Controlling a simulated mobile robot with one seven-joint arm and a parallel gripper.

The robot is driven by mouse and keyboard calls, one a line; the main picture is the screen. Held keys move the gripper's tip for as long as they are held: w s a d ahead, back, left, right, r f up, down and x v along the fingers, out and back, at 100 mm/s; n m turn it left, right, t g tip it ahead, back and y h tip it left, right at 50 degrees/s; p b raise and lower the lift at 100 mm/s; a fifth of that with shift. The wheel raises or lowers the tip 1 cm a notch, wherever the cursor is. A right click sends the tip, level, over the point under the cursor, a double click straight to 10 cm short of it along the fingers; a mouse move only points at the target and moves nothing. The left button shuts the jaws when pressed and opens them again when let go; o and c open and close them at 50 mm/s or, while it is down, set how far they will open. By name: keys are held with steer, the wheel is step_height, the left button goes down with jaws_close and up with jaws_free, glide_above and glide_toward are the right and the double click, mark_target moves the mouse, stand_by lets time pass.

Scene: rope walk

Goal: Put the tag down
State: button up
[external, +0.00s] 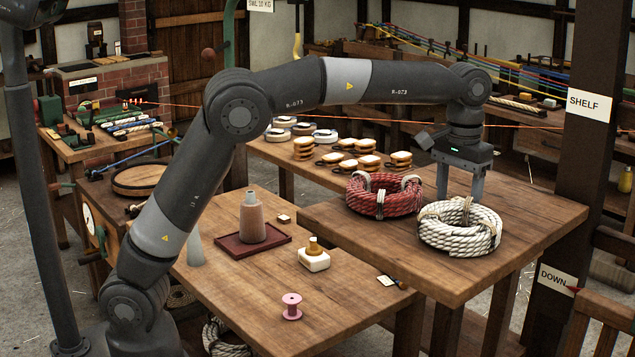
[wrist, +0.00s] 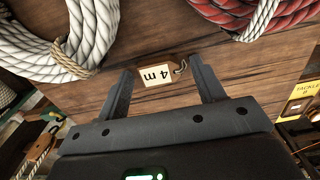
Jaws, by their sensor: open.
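The fingers are apart, with a gap on each side of the tag. In the external view my gripper (external: 461,188) points down at the raised table, behind the rope coils. The tag is hidden there.
A white rope coil (external: 460,227) and a red rope coil (external: 383,195) lie close to my gripper. The lower bench holds a pink spool (external: 292,307) and a cone on a dark red tray (external: 281,236). A post (external: 575,130) stands right of the table.

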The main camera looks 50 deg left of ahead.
step_height(320, 180, up, 12)
steer(key=shift+r, duration=0.15)
stand_by(0.6)
steer(key=s+a+t+h, duration=0.1)
steer(key=s+a, duration=0.4)
steer(key=a, duration=0.6)
steer(key=s+a+t, duration=0.1)
steer(key=s+a, duration=0.4)
steer(key=a, duration=0.6)
steer(key=s+a+f+t, duration=0.1)
steer(key=s+a+f, duration=0.2)
steer(key=s+f, duration=0.2)
steer(key=s+a+f+t, duration=0.1)
steer(key=s+a+f, duration=0.2)
steer(key=s+f, duration=0.3)
steer(key=s+a+f+t+y, duration=0.1)
steer(key=s+a+f, duration=0.2)
steer(key=s+f, duration=0.3)
steer(key=shift+s+a+f+t, duration=0.3)
steer(key=shift+s+a, duration=0.1)
steer(key=shift+s, duration=0.6)
